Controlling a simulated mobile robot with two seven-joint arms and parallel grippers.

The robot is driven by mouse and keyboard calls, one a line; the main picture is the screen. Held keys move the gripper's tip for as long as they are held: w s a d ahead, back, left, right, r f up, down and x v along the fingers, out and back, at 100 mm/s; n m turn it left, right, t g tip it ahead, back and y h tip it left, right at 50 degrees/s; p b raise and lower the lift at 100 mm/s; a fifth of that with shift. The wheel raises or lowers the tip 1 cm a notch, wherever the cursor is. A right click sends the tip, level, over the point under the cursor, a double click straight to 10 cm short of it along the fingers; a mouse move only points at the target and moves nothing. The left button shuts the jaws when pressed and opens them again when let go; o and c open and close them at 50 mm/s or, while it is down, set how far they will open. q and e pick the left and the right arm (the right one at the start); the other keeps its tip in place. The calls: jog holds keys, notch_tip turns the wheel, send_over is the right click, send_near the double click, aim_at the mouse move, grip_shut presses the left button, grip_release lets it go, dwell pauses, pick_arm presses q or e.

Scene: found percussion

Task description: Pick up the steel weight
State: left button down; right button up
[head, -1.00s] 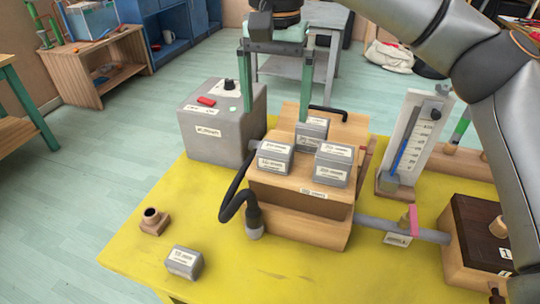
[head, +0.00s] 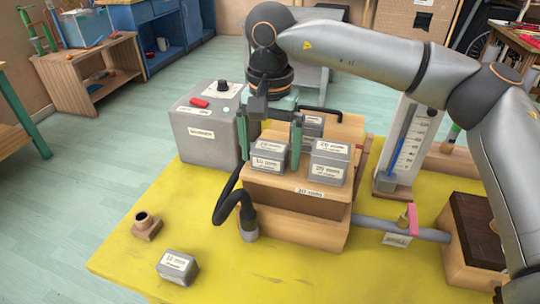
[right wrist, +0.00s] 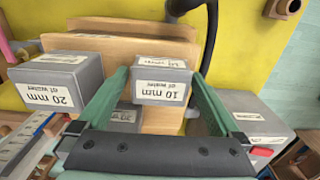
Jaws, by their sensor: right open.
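Several grey steel weights with white labels are in view. One weight (head: 268,160) is at the left of the wooden stand; the right wrist view shows it labelled "10 mm of water" (right wrist: 160,86). A "20 mm" weight (head: 330,165) sits to its right, also in the right wrist view (right wrist: 58,80). Another weight (head: 313,127) is behind, partly hidden. A further weight (head: 177,267) lies on the yellow table at front left. My right gripper (head: 270,161) is open, its green fingers either side of the left weight on the stand. I cannot tell whether they touch it. My left gripper is not in view.
The wooden stand (head: 290,187) is on the yellow table (head: 120,265). A grey box with a red switch (head: 205,130) stands left, a white gauge (head: 408,140) right. A black hose (head: 226,205) curves beside the stand.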

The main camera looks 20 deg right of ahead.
jog(key=shift+c, duration=0.2)
jog(key=c, duration=1.5)
jog(key=shift+r, duration=0.1)
grip_shut()
jog(key=shift+r, duration=0.1)
